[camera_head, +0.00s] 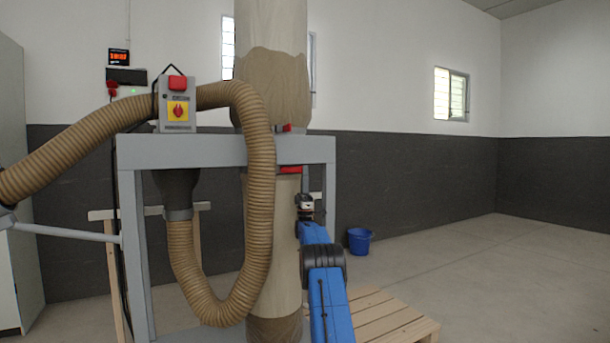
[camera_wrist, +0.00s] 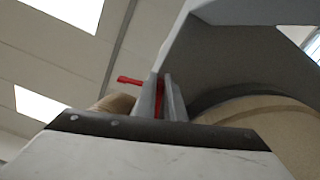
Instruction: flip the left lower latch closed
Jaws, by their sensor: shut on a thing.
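In the wrist view my gripper (camera_wrist: 161,97) points upward. Its two fingers are close together on a red latch (camera_wrist: 130,80), whose lever sticks out to the left of the fingers. A red strip of it also shows between them. In the head view my gripper (camera_head: 304,203) is at the end of my blue arm, just under the grey frame beam and beside the lower bag (camera_head: 287,220). A red part (camera_head: 290,170) shows under the beam near it. The fingertips are too small to make out there.
The grey frame (camera_head: 225,150) carries an upper bag (camera_head: 272,85) and a ribbed hose (camera_head: 262,190) hanging close left of my arm. A switch box (camera_head: 177,115) stands on top. A wooden pallet (camera_head: 385,320) and blue bucket (camera_head: 360,241) are at right; floor beyond is clear.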

